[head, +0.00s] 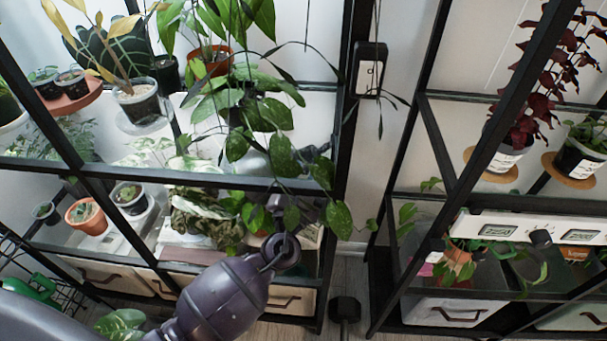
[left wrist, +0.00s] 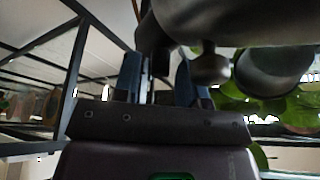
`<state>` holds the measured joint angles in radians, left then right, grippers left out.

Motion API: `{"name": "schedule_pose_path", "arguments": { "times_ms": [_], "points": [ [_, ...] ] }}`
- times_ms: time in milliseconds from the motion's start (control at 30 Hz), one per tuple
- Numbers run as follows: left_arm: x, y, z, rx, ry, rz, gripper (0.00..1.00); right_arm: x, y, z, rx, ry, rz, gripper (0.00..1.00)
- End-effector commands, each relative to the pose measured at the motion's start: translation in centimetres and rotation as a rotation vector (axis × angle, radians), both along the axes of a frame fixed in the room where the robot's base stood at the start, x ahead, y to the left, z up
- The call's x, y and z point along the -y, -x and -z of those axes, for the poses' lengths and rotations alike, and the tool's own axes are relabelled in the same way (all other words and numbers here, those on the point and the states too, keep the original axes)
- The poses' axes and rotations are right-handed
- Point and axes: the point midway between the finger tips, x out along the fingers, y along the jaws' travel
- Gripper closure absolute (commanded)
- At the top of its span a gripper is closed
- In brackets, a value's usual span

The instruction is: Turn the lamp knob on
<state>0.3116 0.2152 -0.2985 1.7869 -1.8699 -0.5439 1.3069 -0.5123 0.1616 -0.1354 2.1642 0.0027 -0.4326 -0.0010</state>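A white panel (head: 515,228) with framed windows runs along the right-hand shelf. A dark round knob (head: 540,238) sticks out from it; I cannot tell whether it is on. My left arm reaches up into the leaves of the left-hand shelf. My left gripper (head: 314,155) is mostly hidden by leaves there, well left of the panel. In the left wrist view my left gripper (left wrist: 160,80) has its two bluish fingers apart, with nothing clearly held. A dark knob-like stub (left wrist: 208,68) shows beside the right finger; I cannot tell what it belongs to. My right gripper is out of view.
Black shelf posts and bars frame both racks. A leafy plant (head: 215,105) hangs around my left wrist. Small pots (head: 86,215) stand on the left shelf. A black switch box (head: 370,72) hangs between the racks. A dark red plant (head: 545,75) stands above the panel.

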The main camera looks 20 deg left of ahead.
Motion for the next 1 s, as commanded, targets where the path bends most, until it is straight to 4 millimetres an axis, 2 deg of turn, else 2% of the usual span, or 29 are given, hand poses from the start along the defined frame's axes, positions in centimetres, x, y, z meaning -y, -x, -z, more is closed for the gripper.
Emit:
{"name": "schedule_pose_path", "arguments": {
  "times_ms": [33,233,567,1000],
  "points": [
    [0.0,0.01,0.0,0.0,0.0,0.0,0.69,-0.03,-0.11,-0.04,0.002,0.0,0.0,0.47],
    [-0.01,0.02,0.0,0.0,0.0,0.0,1.0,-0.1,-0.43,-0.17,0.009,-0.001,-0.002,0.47],
    [-0.06,0.04,0.0,-0.012,-0.047,0.0,1.0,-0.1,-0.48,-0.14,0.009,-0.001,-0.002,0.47],
    [-0.15,0.04,-0.45,-0.091,-0.331,-0.001,1.0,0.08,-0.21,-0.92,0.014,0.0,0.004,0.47]
  ]
}}
